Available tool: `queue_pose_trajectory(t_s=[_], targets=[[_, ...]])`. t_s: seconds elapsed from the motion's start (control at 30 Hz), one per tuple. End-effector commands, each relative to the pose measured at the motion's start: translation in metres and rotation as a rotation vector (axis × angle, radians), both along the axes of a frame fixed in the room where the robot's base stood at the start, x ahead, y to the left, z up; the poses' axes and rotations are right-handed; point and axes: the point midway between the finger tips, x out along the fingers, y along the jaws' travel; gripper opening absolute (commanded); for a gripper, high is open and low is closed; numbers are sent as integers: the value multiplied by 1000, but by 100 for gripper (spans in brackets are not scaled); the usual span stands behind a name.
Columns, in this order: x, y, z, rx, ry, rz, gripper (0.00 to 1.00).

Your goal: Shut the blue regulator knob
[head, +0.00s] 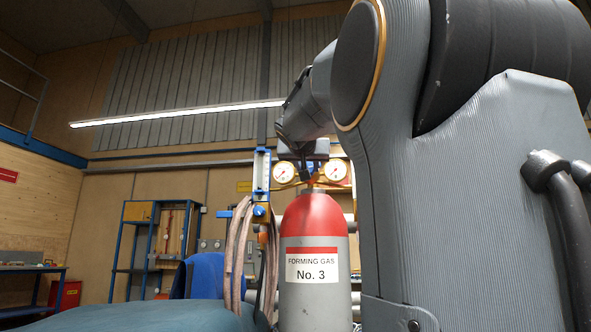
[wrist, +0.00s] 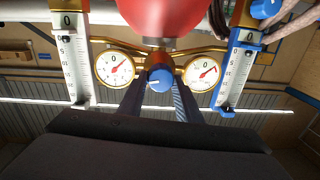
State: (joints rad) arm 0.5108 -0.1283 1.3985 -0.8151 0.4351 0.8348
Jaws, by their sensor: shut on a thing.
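The blue regulator knob (wrist: 160,79) shows in the wrist view, with a white mark on its face. It sits on the brass regulator between two round gauges. My gripper (wrist: 160,95) is shut on this knob, one dark finger on each side of it. In the head view my gripper (head: 308,172) is above the red top of the gas cylinder (head: 314,225), between the gauges. The cylinder's label reads "FORMING GAS No. 3". The regulator knob itself is hidden by my gripper in the head view.
The left gauge (head: 284,172) and right gauge (head: 336,169) flank my gripper closely. A blue-framed flow meter (wrist: 239,65) and a white one (wrist: 75,55) stand at the sides. Another blue knob (head: 260,211) and coiled hoses (head: 238,250) are left of the cylinder.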

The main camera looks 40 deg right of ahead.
Motion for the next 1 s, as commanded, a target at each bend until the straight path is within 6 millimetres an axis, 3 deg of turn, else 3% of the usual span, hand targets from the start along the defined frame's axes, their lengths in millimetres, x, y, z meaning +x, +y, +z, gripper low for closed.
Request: queue_pose_trajectory(t_s=[1.0], targets=[[3,3,-1,-621,731,0,9]])
